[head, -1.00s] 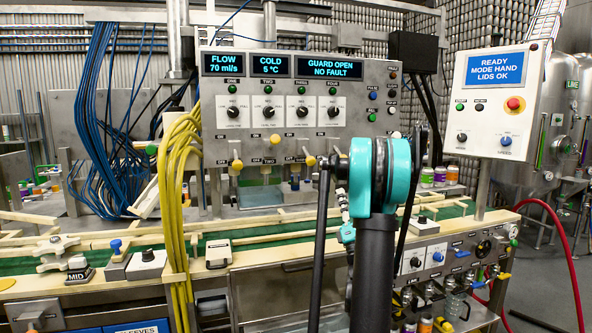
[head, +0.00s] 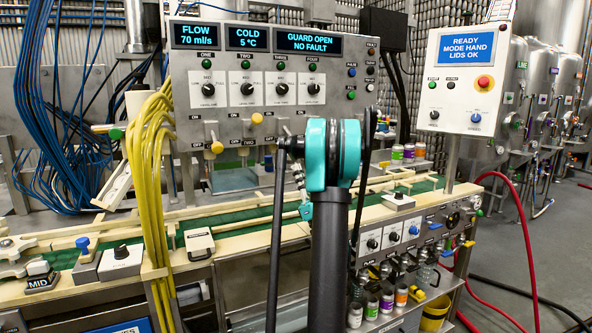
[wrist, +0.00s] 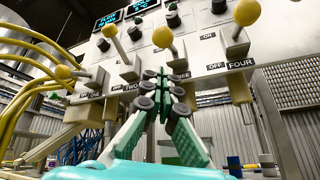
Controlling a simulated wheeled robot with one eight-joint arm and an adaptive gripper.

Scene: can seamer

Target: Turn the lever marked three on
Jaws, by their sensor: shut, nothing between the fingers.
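The lever marked three has a yellow ball knob (wrist: 162,37) on a thin metal stem above a bracket; its label is partly covered by my fingers. In the head view my own arm hides it. My gripper (wrist: 165,85) is shut and empty, with its dark-padded fingertips together in front of the panel, just below lever three's stem. I cannot tell whether they touch it. Lever two's knob (wrist: 110,30) is to the left, lever four's knob (wrist: 246,12) to the right and lever one's knob (wrist: 62,72) at far left. Lever three's present setting is not clear.
The grey control panel (head: 180,92) carries dials, labels and displays reading GUARD OPEN, NO FAULT. Yellow hoses (head: 150,160) hang left of the levers. A green conveyor (head: 240,213) runs below. A white control box (head: 462,75) stands at the right.

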